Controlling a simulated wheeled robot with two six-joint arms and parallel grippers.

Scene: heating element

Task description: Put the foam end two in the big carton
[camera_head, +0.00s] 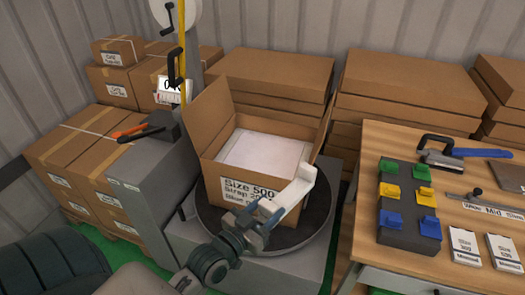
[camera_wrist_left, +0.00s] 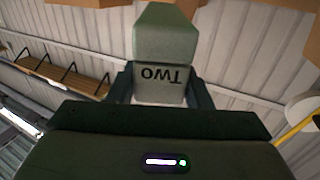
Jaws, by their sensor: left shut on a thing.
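The big carton (camera_head: 207,158) stands open on a dark round turntable, its flaps up and a label on its front. A white slab (camera_head: 265,153) lies inside it. My left gripper (camera_head: 282,208) is shut on the foam end two (camera_head: 300,187), a pale block. In the head view the block overlaps the carton's front right corner; whether it touches the carton cannot be told. In the left wrist view the foam end two (camera_wrist_left: 160,84) sits between the fingers, its word TWO upside down. My right gripper is out of view.
The turntable (camera_head: 318,215) rests on a grey stand. A workbench (camera_head: 345,240) at the right bears blue, yellow and green blocks, a clamp tool and label cards. Closed cartons (camera_head: 275,75) are stacked behind, with more at the left. A post with a yellow strip (camera_head: 181,30) stands behind the carton.

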